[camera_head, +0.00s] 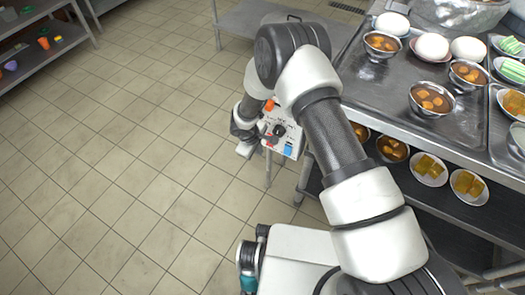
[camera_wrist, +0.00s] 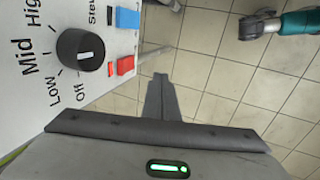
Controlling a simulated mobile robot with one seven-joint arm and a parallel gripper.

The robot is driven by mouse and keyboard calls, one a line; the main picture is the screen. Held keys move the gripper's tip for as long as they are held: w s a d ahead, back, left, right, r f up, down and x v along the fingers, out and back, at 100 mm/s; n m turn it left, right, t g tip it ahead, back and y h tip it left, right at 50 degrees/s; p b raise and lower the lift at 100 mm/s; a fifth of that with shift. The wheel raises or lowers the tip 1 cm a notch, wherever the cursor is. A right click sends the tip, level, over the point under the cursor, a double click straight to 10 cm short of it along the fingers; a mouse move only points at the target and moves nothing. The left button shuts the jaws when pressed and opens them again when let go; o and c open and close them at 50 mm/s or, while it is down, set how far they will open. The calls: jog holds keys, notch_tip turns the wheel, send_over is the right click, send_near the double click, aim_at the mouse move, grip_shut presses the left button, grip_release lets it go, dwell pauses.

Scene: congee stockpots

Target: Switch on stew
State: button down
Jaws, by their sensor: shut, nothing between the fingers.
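A white control panel (camera_wrist: 70,100) fills the upper left of the wrist view. Beside the partly cut-off "Stew" label (camera_wrist: 93,13) is a blue switch (camera_wrist: 127,18); a red switch (camera_wrist: 125,65) is below it. A black knob (camera_wrist: 80,50) has Off, Low, Mid and High around it. In the head view the panel (camera_head: 292,131) faces my gripper (camera_head: 244,148), partly hidden by my arm. My gripper (camera_wrist: 160,80) is shut and empty, with its tips over floor, apart from both switches. Whether a switch is on is unclear.
A steel counter (camera_head: 385,85) at the right holds bowls of food, white rounds and plates. More bowls and plates sit on the shelf below it. A shelf unit (camera_head: 45,50) stands at the far left. The tiled floor (camera_head: 110,170) is clear.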

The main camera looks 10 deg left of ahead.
jog(key=s+v, duration=0.1)
jog(key=v, duration=0.5)
jog(key=shift+f+p, duration=0.2)
jog(key=shift+p, duration=0.2)
jog(key=shift+s+a, duration=0.1)
jog(key=shift+a, duration=0.05)
